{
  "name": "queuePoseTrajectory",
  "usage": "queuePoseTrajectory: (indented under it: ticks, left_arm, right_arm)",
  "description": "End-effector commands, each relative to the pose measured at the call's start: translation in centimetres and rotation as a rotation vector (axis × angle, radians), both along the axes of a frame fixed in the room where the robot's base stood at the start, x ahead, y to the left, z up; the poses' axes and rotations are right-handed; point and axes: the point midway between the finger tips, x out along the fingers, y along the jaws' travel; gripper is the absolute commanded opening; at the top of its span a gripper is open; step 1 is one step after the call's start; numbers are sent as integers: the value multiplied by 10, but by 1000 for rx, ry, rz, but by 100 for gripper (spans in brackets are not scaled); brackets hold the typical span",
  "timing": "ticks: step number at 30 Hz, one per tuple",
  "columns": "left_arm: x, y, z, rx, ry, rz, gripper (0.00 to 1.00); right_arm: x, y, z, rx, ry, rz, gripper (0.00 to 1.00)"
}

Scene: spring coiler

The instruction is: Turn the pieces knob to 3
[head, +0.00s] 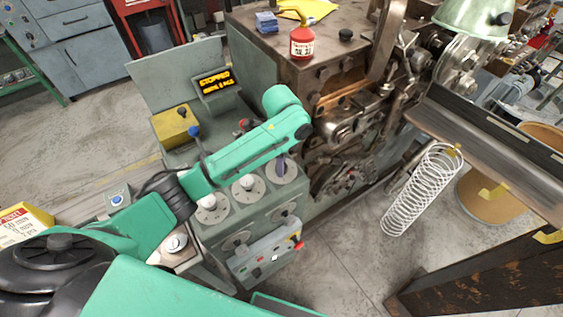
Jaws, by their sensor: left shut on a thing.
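The grey-green control cabinet (215,228) carries a slanted row of round dials with pale faces. The right dial, a knob (281,170) with a dark bluish grip, lies just below the end of my left arm; I take it as the pieces knob, though its markings are too small to read. My left gripper (283,158) is at this dial, shut on its knob; the wrist largely hides the fingers. The middle dial (248,188) and left dial (210,208) stand free. My right gripper is not in view.
An amber display (216,82) stands behind the panel. A lower switch box (268,254) has a red knob. A wire spring (422,190) hangs at the right, and a red bottle (302,42) stands above.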

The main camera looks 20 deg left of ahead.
Motion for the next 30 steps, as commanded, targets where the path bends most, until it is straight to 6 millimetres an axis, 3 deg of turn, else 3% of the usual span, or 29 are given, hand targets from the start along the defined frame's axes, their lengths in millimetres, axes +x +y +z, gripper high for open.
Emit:
queuePoseTrajectory:
  ticks: [20,21,23,30]
  left_arm:
    - [2,0,2,-1,-7,-77,0]
    - [2,0,2,-1,-7,-77,50]
    - [2,0,2,-1,-6,-77,73]
    - [1,0,1,-1,-3,-77,76]
  right_arm:
    - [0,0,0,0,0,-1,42]
    - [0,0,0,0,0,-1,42]
    - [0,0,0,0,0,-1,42]
    - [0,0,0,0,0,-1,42]
